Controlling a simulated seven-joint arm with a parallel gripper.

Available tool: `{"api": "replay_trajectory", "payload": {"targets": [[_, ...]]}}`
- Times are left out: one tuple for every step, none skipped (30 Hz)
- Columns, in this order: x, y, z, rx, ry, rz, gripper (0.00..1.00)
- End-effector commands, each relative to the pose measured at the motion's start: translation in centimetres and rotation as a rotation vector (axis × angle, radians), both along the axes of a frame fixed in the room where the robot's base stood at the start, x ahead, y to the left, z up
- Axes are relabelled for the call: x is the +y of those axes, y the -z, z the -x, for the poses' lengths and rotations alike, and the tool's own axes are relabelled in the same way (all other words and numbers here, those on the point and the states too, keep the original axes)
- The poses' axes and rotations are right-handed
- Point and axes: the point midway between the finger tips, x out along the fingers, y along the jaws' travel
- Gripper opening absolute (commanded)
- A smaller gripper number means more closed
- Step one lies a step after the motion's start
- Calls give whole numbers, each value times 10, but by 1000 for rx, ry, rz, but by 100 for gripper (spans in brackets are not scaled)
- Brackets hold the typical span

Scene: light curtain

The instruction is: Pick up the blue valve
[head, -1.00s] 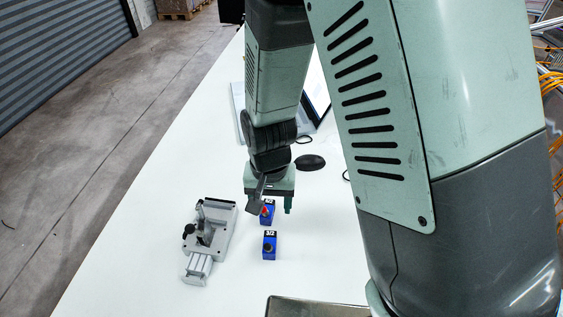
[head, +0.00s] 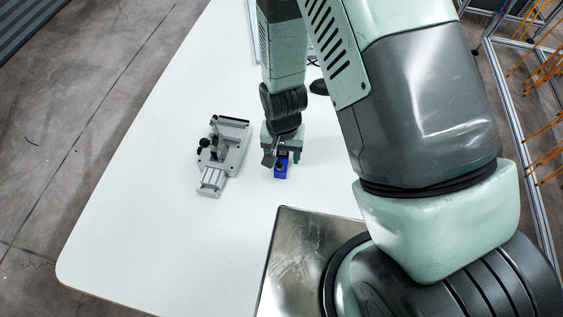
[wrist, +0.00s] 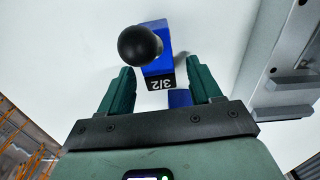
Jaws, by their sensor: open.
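A blue valve (head: 281,170) with a dark knob stands on the white table in the head view, just in front of my gripper (head: 283,160). In the wrist view this valve (wrist: 157,62) shows its black ball knob and a "3/2" label, lying ahead of and between my green fingers (wrist: 160,82). The fingers are apart, with nothing gripped. A second blue piece (wrist: 180,98) shows partly between the fingers, nearer the palm; my gripper hides most of it in the head view.
A grey metal fixture (head: 226,155) stands on the table to the left of the valve. A metal plate (head: 300,250) lies at the front near my base. The white table (head: 140,220) is clear at the left front.

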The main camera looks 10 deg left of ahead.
Motion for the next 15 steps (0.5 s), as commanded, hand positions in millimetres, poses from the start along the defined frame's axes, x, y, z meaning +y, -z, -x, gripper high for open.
{"api": "replay_trajectory", "payload": {"targets": [[0, 3, 0, 0, 0, 0, 64], [0, 3, 0, -1, 0, -1, 64], [0, 4, 0, -2, 0, -1, 64], [0, 4, -1, -2, 0, -1, 64], [0, 4, -1, -2, 0, -1, 64], [0, 4, -1, -2, 0, -1, 64], [0, 3, -1, -2, 0, -1, 64], [0, 3, -1, -2, 0, -1, 64], [0, 3, 0, -2, 0, -1, 58], [0, 3, 0, -2, 0, -1, 53], [0, 3, 0, -2, 0, -1, 48], [0, 3, 0, -2, 0, -1, 42], [0, 3, 0, -2, 0, -1, 38], [0, 3, 0, -1, 0, -1, 33], [0, 3, 0, -1, 0, -1, 27]]}}
